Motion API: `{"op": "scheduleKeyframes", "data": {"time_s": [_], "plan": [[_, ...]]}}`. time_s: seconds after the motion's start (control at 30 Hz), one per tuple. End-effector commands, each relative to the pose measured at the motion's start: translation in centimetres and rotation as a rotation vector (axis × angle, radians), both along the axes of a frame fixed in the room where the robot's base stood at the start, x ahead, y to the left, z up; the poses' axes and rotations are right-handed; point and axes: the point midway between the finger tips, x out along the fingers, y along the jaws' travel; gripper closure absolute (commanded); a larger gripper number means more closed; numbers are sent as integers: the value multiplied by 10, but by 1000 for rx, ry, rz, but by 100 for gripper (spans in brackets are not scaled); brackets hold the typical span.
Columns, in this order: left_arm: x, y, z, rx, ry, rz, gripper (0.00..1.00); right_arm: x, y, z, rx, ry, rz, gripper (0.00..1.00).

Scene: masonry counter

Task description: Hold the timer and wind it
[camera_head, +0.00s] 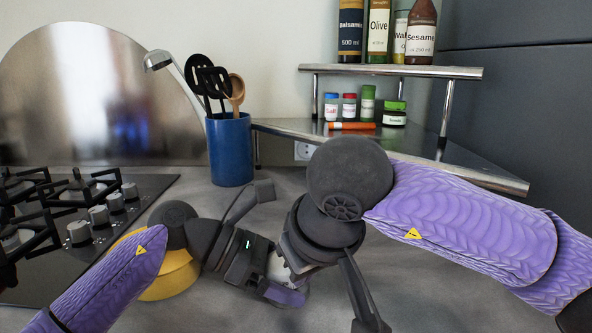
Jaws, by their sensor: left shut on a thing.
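My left gripper (272,268) reaches in from the left over the counter, its dark body showing a small green light. It is shut on a small pale thing (279,268), which I take to be the timer. Only a sliver of it shows; its face and knob are hidden behind the grippers. My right gripper (335,272) comes in from the upper right, pointing down, close against the pale thing and the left gripper's front. One dark finger of it stands out to the lower right. Whether it touches the timer, or how far it is open, I cannot tell.
A yellow round object (172,277) sits beneath my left wrist. A gas hob (80,245) lies at left. A blue utensil pot (230,150) stands behind. A metal shelf (480,172) carries small jars and an orange marker (352,126), with bottles above. The counter's front right looks clear.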

Motion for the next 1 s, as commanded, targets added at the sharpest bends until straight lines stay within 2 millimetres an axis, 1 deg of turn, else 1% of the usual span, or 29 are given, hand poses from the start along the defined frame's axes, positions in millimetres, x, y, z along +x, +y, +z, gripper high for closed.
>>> {"op": "scheduleKeyframes", "data": {"time_s": [0.23, 0.8, 1.0], "plan": [[0, 0, -1, 2, 1, 0, 43, 2, 1, 0, 0, -1, 0, 100], [-1, -1, -1, 1, 2, -7, 42, 1, 5, -1, 2, -2, 2, 100], [-1, -1, -1, 1, 3, -5, 42, -5, 2, -1, 1, -1, 1, 100]]}}
